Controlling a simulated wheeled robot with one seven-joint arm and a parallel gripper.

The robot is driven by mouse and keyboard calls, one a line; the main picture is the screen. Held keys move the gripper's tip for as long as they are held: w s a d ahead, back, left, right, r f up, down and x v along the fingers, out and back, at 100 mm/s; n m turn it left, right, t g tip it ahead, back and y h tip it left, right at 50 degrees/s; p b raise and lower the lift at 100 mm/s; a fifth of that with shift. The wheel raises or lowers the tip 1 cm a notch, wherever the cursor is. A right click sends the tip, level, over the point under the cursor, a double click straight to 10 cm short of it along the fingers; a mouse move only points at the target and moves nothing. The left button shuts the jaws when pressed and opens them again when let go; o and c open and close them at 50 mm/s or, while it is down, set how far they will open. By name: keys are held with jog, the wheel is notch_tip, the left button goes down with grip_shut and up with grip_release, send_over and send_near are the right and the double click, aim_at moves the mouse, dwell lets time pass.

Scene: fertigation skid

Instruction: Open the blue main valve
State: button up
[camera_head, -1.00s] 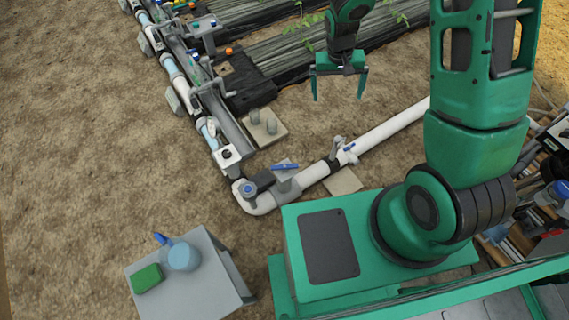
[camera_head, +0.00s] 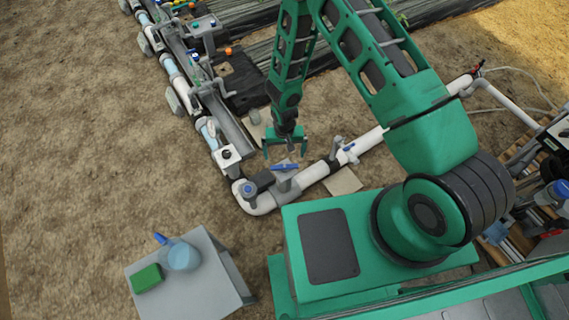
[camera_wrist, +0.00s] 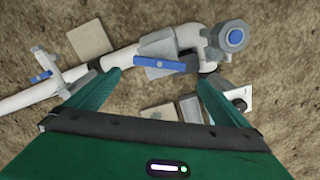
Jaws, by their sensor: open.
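A blue bar handle (camera_head: 285,167) sits on a grey valve body on the white pipe, close to the pipe's corner. In the wrist view the blue handle (camera_wrist: 165,64) lies at an angle to the pipe, just ahead of and between my fingertips. My gripper (camera_head: 285,153) is open, pointing down, and appears above the handle. In the wrist view my gripper (camera_wrist: 157,78) has its fingers apart with nothing between them; I cannot tell the remaining height. I see no contact.
A round blue-capped fitting (camera_head: 248,188) stands at the pipe corner, and a smaller blue lever (camera_head: 348,147) is farther along the white pipe (camera_head: 366,142). A grey stand (camera_head: 215,285) holds a green sponge-like block (camera_head: 147,278) and a bluish jug (camera_head: 182,256). Bare soil lies left.

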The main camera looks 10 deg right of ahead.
aim_at(285, 166)
notch_tip(285, 166, down, 9)
jog(key=shift+f, duration=0.1)
dwell(0.3)
